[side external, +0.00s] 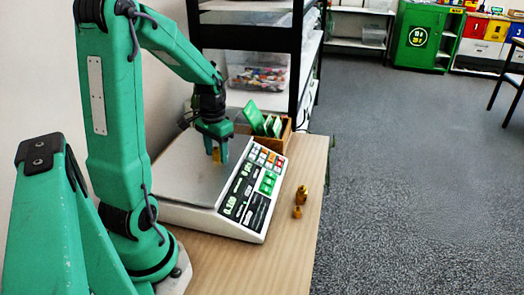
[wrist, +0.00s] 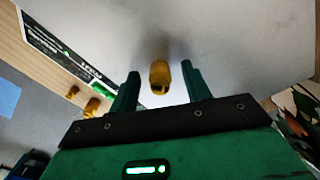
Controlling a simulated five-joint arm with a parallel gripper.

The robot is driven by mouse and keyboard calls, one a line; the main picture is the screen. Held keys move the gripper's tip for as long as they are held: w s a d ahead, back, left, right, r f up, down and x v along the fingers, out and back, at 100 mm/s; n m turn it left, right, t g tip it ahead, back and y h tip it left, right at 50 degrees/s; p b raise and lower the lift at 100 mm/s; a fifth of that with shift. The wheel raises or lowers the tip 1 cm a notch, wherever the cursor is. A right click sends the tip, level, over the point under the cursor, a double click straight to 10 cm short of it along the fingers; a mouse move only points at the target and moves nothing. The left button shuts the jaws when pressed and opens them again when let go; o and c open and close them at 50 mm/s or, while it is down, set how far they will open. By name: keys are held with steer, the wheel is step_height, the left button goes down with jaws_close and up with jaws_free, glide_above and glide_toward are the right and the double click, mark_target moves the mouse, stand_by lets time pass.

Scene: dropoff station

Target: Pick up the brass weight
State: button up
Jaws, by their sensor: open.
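A brass weight (wrist: 159,76) stands on the grey pan of the scale (side external: 180,172). In the wrist view it shows between and a little beyond my two open green fingers, with a gap on each side. In the side view my gripper (side external: 217,155) is low over the pan and the brass weight (side external: 216,156) shows as a yellow patch between the fingers. My gripper also shows in the wrist view (wrist: 160,85), open and holding nothing. Two other brass weights, a larger one (side external: 301,195) and a smaller one (side external: 297,212), stand on the table right of the scale.
The scale's keypad and display panel (side external: 250,190) face right. A wooden box with green cards (side external: 265,122) stands behind the scale. A black-framed shelf (side external: 300,60) rises at the back. The wooden table (side external: 285,255) is clear at its front right, and its right edge is close to the loose weights.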

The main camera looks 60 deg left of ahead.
mark_target(216, 148)
jaws_close()
steer(key=shift+r, duration=0.15)
steer(key=shift+r, duration=0.45)
step_height(216, 148, up, 3)
steer(key=shift+r, duration=0.1)
steer(key=w+d+r, duration=0.1)
steer(key=d+r, duration=0.5)
steer(key=d, duration=0.5)
steer(key=shift+w+d+r, duration=0.3)
steer(key=shift+w+r, duration=0.05)
